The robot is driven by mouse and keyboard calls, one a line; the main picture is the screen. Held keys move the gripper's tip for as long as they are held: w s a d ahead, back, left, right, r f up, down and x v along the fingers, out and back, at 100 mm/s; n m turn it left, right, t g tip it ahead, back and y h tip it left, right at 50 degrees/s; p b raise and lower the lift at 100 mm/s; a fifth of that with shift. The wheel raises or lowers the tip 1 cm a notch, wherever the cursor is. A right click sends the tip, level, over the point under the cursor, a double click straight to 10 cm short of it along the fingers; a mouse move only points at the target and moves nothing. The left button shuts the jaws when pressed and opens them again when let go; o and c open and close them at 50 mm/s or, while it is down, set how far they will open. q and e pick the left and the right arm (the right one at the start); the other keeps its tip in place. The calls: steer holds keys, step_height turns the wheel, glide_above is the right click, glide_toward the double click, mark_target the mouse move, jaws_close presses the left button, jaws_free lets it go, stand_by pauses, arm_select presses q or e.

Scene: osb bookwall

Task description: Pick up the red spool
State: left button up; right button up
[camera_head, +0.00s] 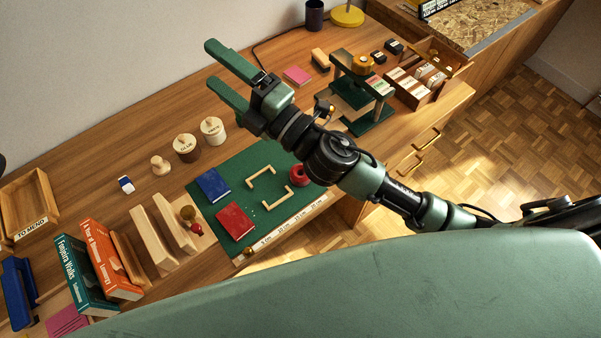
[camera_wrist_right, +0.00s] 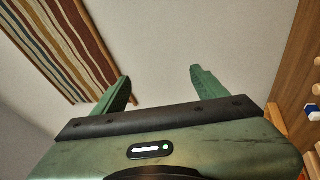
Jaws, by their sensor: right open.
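The red spool (camera_head: 299,174) is a round red piece with a dark centre. It sits at the right end of the green mat (camera_head: 225,170), beside two pale wooden handle-shaped pieces. My right gripper (camera_head: 212,64) is open and empty, raised well above the desk towards the wall, far up and left of the spool in the head view. The right forearm passes close above the spool in the picture. In the right wrist view its two green fingers (camera_wrist_right: 160,88) are spread with only bare wall between them. The spool is not seen there. My left gripper is not in view.
A blue book (camera_head: 212,185) and a red book (camera_head: 235,222) lie on the mat. Two lidded jars (camera_head: 186,148) stand behind it. A green stand (camera_head: 362,100) is to the right. Upright books (camera_head: 107,262) are at left. A striped hanging (camera_wrist_right: 65,45) shows on the wall.

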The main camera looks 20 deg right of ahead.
steer(key=s+a+n+g+y, duration=0.4)
steer(key=a+n+g+y, duration=0.15)
steer(key=n, duration=0.45)
steer(key=n+g+h, duration=1.1)
steer(key=n+h, duration=0.4)
steer(key=n, duration=0.3)
glide_toward(303, 169)
steer(key=a+f, duration=0.1)
steer(key=p+x, duration=0.1)
steer(key=x, duration=0.3)
steer(key=p+x, duration=0.1)
steer(key=x, duration=0.1)
steer(key=shift+s+a+f+p, duration=0.15)
steer(key=shift+s+f+p, duration=0.1)
steer(key=shift+s+p, duration=0.1)
steer(key=shift+a+f, duration=0.1)
steer(key=shift+f, duration=0.4)
steer(key=c, duration=1.4)
